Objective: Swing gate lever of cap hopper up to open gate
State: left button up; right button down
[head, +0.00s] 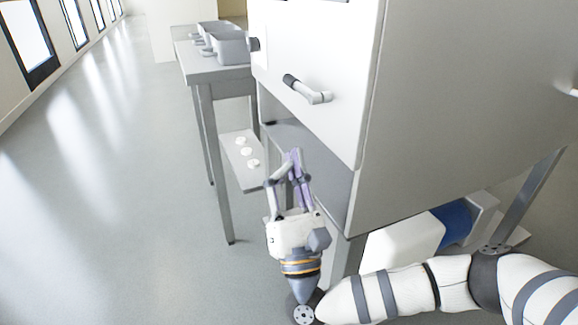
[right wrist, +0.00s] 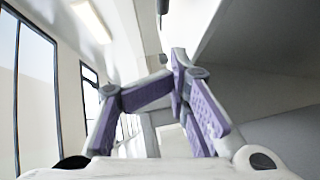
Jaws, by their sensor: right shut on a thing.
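A lever with a dark grip and a pale bent arm (head: 307,90) sticks out from the front of the white cabinet (head: 460,100). It tilts, with the dark grip end up and to the left. My right gripper (head: 294,156) is below the lever in the head view, with a visible gap between them in the picture. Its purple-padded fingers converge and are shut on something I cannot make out. In the right wrist view the fingers (right wrist: 178,72) meet near the middle, and a dark part (right wrist: 162,6) shows above them. My left gripper is not in view.
A grey table (head: 195,75) with metal containers (head: 230,48) stands at the back left. A low ledge (head: 241,172) holds several small white discs. A dark shelf (head: 310,160) lies under the cabinet. White and blue items (head: 455,220) are at lower right. The left floor is clear.

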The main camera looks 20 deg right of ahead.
aim_at(300, 88)
jog(key=w+d+r, duration=0.1)
jog(key=w+r, duration=0.3)
jog(key=r, duration=0.4)
jog(key=shift+d, duration=0.25)
